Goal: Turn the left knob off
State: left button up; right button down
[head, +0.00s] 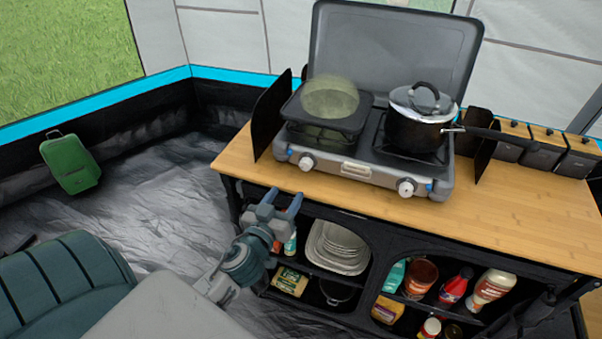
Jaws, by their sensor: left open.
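A grey two-burner camping stove (357,166) with its lid raised stands on the wooden counter. Its left knob (307,162) and right knob (406,187) are on the front panel. My left gripper (280,203) is open and empty, in front of the counter edge, below and left of the left knob and apart from it. Which way the left knob is turned is too small to tell. My right gripper is not in view.
A lidded black pot (417,128) sits on the right burner, its handle pointing right. A pale greenish see-through round shape (330,97) hovers over the left burner. A black wind panel (270,115) flanks the stove's left. Shelves below hold plates (338,247) and bottles.

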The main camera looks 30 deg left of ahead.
aim_at(304, 168)
pick_arm(q)
jog(key=w+p, duration=0.1)
jog(key=w, duration=0.2)
jog(key=w+a+p, duration=0.1)
jog(key=w, duration=0.1)
jog(key=w+p, duration=0.1)
jog(key=w, duration=0.2)
jog(key=shift+w+a+r+p, duration=0.15)
jog(key=shift+w+a+p, duration=0.05)
jog(key=shift+w+p, duration=0.15)
jog(key=shift+w+a, duration=0.1)
jog(key=shift+w, duration=0.65)
jog(key=c, duration=0.7)
jog(key=shift+c, duration=1.3)
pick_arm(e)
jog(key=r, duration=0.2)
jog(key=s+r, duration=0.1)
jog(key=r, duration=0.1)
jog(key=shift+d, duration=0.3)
